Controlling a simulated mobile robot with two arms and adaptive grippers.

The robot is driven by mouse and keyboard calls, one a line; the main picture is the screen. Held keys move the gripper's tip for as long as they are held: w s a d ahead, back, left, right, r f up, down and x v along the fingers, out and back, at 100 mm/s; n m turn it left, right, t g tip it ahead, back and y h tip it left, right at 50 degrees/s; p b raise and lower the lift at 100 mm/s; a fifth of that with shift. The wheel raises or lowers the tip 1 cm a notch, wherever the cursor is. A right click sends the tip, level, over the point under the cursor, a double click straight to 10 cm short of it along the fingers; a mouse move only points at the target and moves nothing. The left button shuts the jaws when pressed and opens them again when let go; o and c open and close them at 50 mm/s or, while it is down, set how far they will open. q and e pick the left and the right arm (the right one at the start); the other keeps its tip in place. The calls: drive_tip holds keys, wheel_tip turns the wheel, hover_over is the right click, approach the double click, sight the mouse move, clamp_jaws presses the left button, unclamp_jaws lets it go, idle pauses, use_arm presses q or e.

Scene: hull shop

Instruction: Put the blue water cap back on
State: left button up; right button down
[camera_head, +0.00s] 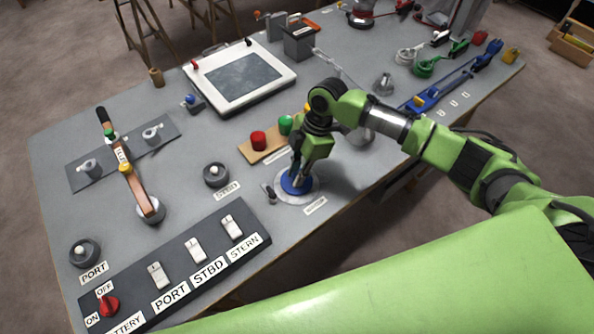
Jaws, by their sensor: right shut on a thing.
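The blue water cap (287,186) sits low at a round pale deck plate (283,200) near the front edge of the bench. My right gripper (297,177) comes down over the cap from above and is shut on it, hiding part of its top. The cap looks roughly level and within the plate's ring; I cannot tell whether it is seated or just above the opening. A small dark fitting (269,194) stands at the plate's left edge. My left gripper is not in view.
A wooden block (249,153) with a red cap (258,140) and a green cap (286,124) stands just behind my gripper. A switch panel (205,253) lies front left, and a round STBD fitting (215,175) left of the plate. A framed hatch (283,77) lies farther back.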

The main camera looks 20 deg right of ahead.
idle(0.8)
idle(0.4)
drive_tip(key=c, duration=1.8)
unclamp_jaws()
drive_tip(key=o, duration=0.5)
drive_tip(key=shift+r+p, duration=3.55)
drive_tip(key=shift+p, duration=0.2)
